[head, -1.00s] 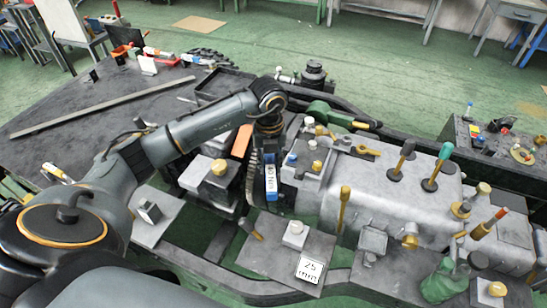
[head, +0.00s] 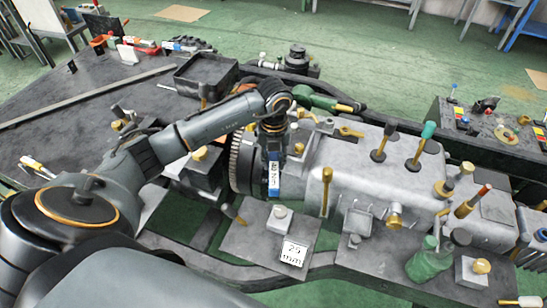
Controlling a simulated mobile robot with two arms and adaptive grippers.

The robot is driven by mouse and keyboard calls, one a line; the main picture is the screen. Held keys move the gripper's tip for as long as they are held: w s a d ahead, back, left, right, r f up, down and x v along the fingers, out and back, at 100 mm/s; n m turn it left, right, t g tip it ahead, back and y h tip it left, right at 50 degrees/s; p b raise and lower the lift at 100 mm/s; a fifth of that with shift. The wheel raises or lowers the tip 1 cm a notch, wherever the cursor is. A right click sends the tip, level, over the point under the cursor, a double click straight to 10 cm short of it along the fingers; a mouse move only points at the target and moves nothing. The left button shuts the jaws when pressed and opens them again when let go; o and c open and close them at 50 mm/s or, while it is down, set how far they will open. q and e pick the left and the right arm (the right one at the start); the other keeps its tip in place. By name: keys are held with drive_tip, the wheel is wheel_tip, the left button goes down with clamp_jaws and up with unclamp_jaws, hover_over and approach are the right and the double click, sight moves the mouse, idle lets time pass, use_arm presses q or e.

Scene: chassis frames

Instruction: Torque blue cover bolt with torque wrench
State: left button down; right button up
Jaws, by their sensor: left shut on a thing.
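My left arm comes in from the left, and its gripper (head: 272,140) points down at the left end of the grey gearbox housing (head: 345,165). It is shut on a blue-banded tool with a white "40 Nm" label, apparently the torque wrench (head: 273,176). The wrench hangs upright beside the toothed wheel (head: 241,160), in front of the housing's end. The gripper and wrench hide part of that end. I cannot make out the blue cover bolt, nor whether the wrench touches a bolt. My right gripper is out of view.
Levers with black (head: 384,142) and green (head: 421,145) knobs stand up from the housing. A plate with a "25 mm" sign (head: 293,253) lies in front. A dark table (head: 60,125) with a black tray (head: 207,75) is at left. A tool bench (head: 490,130) is at right.

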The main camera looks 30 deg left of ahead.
use_arm(q)
drive_tip(key=w+d+n, duration=0.5)
drive_tip(key=w+n, duration=0.2)
drive_tip(key=n, duration=0.1)
drive_tip(key=shift+w+d+f+b, duration=0.15)
drive_tip(key=shift+w+f+b, duration=0.1)
drive_tip(key=shift+b, duration=0.1)
drive_tip(key=shift+s+r, duration=0.1)
idle(0.7)
idle(0.8)
drive_tip(key=shift+f+b, duration=0.35)
drive_tip(key=shift+f, duration=0.6)
idle(1.5)
idle(0.4)
